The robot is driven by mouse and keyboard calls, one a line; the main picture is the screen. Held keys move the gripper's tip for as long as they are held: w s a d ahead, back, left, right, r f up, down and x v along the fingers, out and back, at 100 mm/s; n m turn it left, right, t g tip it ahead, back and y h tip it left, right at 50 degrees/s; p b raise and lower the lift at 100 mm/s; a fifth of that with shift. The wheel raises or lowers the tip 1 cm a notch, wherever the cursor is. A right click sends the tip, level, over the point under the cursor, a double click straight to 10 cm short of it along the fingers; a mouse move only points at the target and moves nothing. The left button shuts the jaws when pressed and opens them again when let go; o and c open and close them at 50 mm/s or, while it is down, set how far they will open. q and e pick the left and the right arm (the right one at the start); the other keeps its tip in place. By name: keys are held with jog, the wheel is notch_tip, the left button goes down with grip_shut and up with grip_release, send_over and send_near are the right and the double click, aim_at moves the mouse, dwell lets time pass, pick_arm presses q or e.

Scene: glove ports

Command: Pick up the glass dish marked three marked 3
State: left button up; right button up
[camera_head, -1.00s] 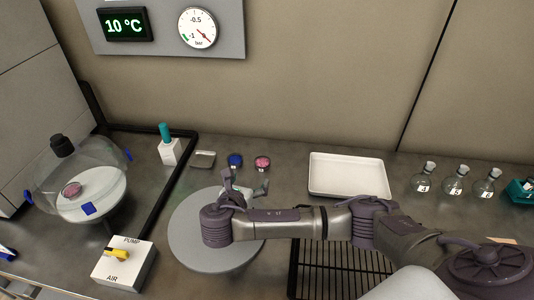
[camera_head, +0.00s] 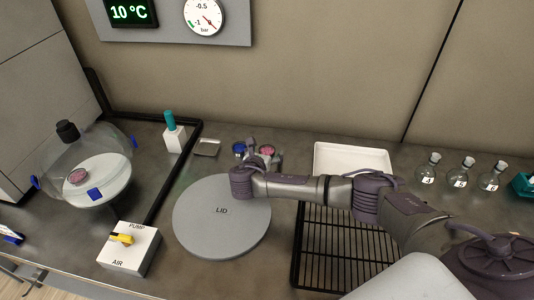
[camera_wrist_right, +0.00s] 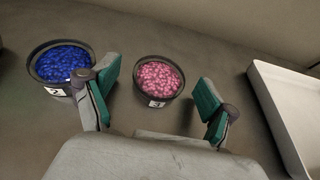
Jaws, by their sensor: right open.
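The glass dish marked 3 (camera_wrist_right: 158,77) is a small round dark-rimmed dish full of pink granules, with a white "3" label on its front. In the head view the pink dish (camera_head: 267,149) stands at the back of the bench, just behind the round lid, partly hidden by my gripper. My right gripper (camera_wrist_right: 155,92) is open and empty. In the wrist view its two green-padded fingers stand on either side of the dish, apart from it. In the head view my right gripper (camera_head: 259,158) is partly hidden by its own wrist. My left gripper is not in view.
A dish marked 2 with blue granules (camera_wrist_right: 62,64) stands close beside the left finger. A white tray (camera_head: 352,147) is to the right. A round grey plate marked LID (camera_head: 222,232), a black rack (camera_head: 345,250) and a glass vessel (camera_head: 88,155) with another pink dish (camera_head: 78,176) are around.

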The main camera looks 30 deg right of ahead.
jog(key=shift+c, duration=0.3)
jog(key=c, duration=1.1)
jog(key=shift+c, duration=0.4)
